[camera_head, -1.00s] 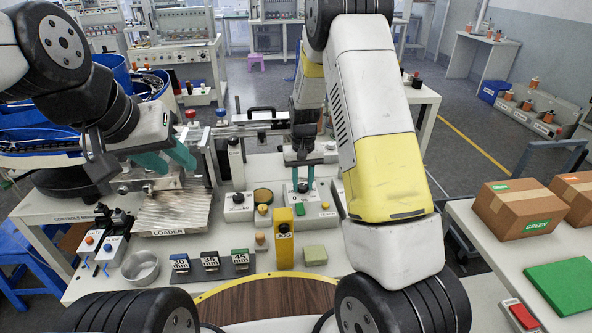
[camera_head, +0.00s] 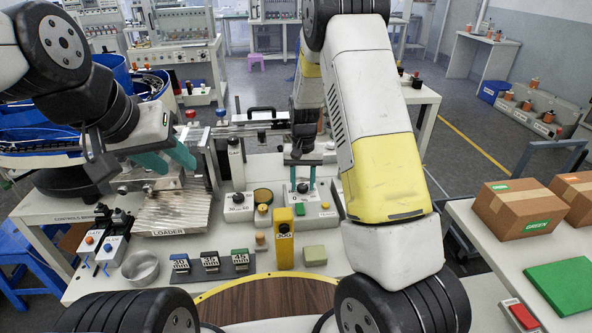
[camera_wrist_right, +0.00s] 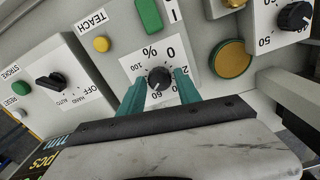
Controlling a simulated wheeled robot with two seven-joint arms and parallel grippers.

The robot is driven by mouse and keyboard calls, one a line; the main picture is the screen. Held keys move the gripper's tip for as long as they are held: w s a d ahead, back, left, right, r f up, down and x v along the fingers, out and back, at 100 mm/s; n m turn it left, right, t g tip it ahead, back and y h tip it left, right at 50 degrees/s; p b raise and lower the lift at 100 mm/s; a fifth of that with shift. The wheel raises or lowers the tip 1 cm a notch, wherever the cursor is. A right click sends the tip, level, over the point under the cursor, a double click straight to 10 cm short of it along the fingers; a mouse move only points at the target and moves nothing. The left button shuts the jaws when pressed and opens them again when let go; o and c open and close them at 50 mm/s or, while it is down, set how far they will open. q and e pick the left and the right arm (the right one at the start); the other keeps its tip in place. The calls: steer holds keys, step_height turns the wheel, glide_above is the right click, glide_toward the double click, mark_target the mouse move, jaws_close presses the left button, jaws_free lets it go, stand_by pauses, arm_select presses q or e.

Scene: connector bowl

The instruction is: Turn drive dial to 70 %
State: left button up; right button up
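The drive dial is a black knob (camera_wrist_right: 158,77) on a white percent scale, on the front of a light box (camera_head: 314,213). In the right wrist view, the teal fingers of my right gripper (camera_wrist_right: 159,91) stand on both sides of the knob with a visible gap to each side, so the gripper looks open around it. The knob's light mark seems to point toward the gripper side; I cannot read its exact value. In the head view, my right gripper (camera_head: 302,173) is above the box. My left gripper (camera_head: 168,158) is open and empty above the loader plate (camera_head: 172,212).
A yellow JOG post (camera_head: 284,240) stands in front. Labelled blocks (camera_head: 210,260) lie on a dark strip.

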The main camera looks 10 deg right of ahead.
steer(key=shift+o, duration=0.6)
steer(key=shift+r, duration=3.9)
steer(key=shift+r, duration=0.1)
step_height(320, 180, up, 8)
steer(key=t+y, duration=0.1)
glide_above(303, 186)
steer(key=s, duration=0.4)
steer(key=s+d+r+n+t+y, duration=0.1)
steer(key=s+d+r+t, duration=0.1)
steer(key=s+r, duration=0.6)
steer(key=s+r+n+t, duration=0.1)
steer(key=s+r+t, duration=0.2)
steer(key=s, duration=1.1)
steer(key=shift+s+r, duration=0.2)
steer(key=shift+r, duration=0.5)
